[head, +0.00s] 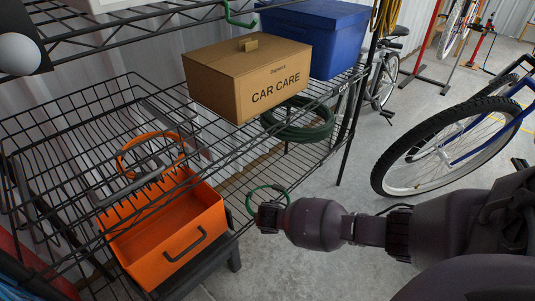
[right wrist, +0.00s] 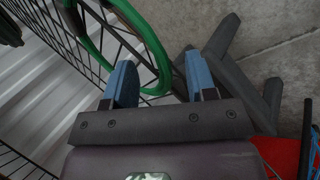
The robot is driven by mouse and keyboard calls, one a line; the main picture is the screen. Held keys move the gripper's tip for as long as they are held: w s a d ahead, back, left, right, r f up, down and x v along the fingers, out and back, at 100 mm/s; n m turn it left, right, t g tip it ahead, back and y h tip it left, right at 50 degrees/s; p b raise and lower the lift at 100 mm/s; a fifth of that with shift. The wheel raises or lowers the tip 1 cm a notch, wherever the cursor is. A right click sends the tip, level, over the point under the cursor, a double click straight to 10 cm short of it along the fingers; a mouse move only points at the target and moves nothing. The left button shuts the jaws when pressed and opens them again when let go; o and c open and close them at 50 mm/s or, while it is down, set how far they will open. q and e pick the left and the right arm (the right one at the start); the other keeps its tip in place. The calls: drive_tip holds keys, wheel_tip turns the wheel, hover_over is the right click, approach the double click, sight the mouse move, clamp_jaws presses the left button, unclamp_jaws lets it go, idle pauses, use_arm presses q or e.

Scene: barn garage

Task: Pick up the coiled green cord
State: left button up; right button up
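My left gripper is not in view.
The black wire shelf (head: 235,150) holds a CAR CARE box (head: 225,85) and a blue bin (head: 325,40). An orange toolbox (head: 175,225) and an orange cord ring (head: 135,145) are at left. A bicycle (head: 460,135) stands at right. Concrete floor lies open between.

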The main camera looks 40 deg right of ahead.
clamp_jaws()
drive_tip(key=r, duration=0.1)
drive_tip(key=r+p, duration=0.2)
drive_tip(key=r, duration=0.1)
drive_tip(key=shift+w+r, duration=0.1)
drive_tip(key=shift+w, duration=0.2)
use_arm(q)
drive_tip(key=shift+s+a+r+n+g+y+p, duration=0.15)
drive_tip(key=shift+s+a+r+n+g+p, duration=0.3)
drive_tip(key=shift+p, duration=1.1)
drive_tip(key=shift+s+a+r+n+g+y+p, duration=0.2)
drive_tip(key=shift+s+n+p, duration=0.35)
drive_tip(key=shift+p, duration=1)
use_arm(e)
wheel_tip(320, 180, up, 16)
drive_tip(key=shift+s, duration=0.3)
